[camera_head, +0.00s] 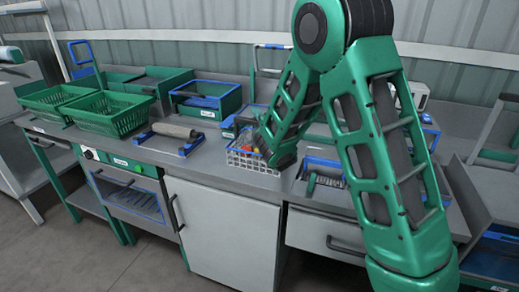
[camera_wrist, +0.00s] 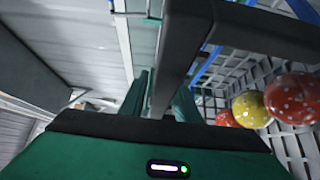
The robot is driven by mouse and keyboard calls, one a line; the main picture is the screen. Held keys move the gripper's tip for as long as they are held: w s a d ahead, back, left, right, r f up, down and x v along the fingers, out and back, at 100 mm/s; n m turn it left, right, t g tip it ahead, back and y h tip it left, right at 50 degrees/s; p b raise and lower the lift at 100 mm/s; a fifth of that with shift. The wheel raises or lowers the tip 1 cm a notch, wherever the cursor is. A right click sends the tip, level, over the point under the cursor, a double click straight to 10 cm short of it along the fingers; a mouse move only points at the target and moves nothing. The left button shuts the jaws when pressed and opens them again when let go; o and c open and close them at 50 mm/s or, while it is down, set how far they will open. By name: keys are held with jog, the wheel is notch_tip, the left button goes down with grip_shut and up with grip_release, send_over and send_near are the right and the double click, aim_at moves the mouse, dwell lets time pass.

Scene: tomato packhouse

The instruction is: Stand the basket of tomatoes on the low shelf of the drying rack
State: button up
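The wire basket (camera_head: 247,162), with a blue rim, stands on the grey worktop in the head view, partly hidden by my arm. In the wrist view its mesh wall (camera_wrist: 285,65) fills the right side, with red tomatoes (camera_wrist: 293,98) and a yellow tomato (camera_wrist: 250,109) inside, all speckled white. My gripper (camera_head: 268,150) is low at the basket's right side in the head view. Its fingers are largely hidden there, and the wrist view does not show clearly whether they grip the basket. I cannot identify the drying rack with certainty.
Green crates (camera_head: 105,113) stand at the left of the worktop. A grey roller with blue ends (camera_head: 175,131) lies left of the basket, and a blue-rimmed green bin (camera_head: 207,98) stands behind. A tray (camera_head: 321,170) is to the right. An open unit with a low shelf (camera_head: 490,262) stands far right.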

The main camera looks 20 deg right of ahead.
jog(key=shift+d, duration=0.2)
grip_shut()
jog(key=shift+d+f, duration=0.1)
dwell(0.9)
